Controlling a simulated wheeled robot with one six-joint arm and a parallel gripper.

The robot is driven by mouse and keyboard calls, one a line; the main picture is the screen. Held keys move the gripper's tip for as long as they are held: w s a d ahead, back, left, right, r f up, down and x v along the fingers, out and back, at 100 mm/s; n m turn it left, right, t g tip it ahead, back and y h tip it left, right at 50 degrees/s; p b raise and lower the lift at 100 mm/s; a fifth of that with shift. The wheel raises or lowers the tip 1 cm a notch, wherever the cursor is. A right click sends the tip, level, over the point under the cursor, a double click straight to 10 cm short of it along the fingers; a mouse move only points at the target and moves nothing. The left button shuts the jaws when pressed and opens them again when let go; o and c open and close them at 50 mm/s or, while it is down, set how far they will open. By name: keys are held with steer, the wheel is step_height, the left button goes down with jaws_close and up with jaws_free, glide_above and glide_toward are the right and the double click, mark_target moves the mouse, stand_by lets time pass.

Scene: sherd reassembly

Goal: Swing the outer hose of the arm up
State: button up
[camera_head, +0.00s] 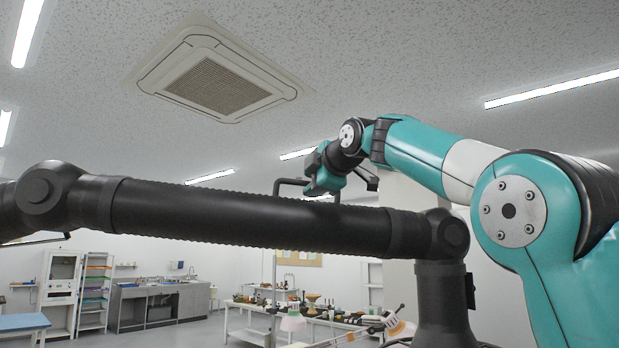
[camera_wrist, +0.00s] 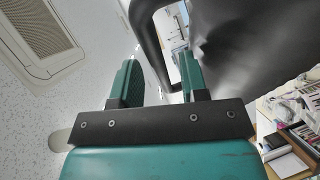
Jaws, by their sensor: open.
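The outer hose (camera_head: 250,217) is a thick black ribbed tube. It runs nearly level across the head view between a dark joint at left (camera_head: 48,195) and one at right (camera_head: 445,234). A thin black handle (camera_head: 290,181) stands up from the top of the hose. My gripper (camera_head: 315,181) is at this handle, just above the hose; its fingertips are partly hidden in the head view. In the wrist view my gripper (camera_wrist: 158,65) is open, and the black handle (camera_wrist: 151,42) shows between its fingers. I cannot tell whether the fingers touch it. The hose (camera_wrist: 245,40) fills the upper right there.
A ceiling air unit (camera_head: 218,80) and lights are overhead. A dark upright post (camera_head: 442,295) stands under the right joint. Behind are a cluttered table (camera_head: 238,302), shelves (camera_head: 95,292) and a sink counter (camera_head: 160,302). The air above the hose at left is clear.

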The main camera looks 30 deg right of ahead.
steer(key=shift+x, duration=0.9)
steer(key=shift+c, duration=0.4)
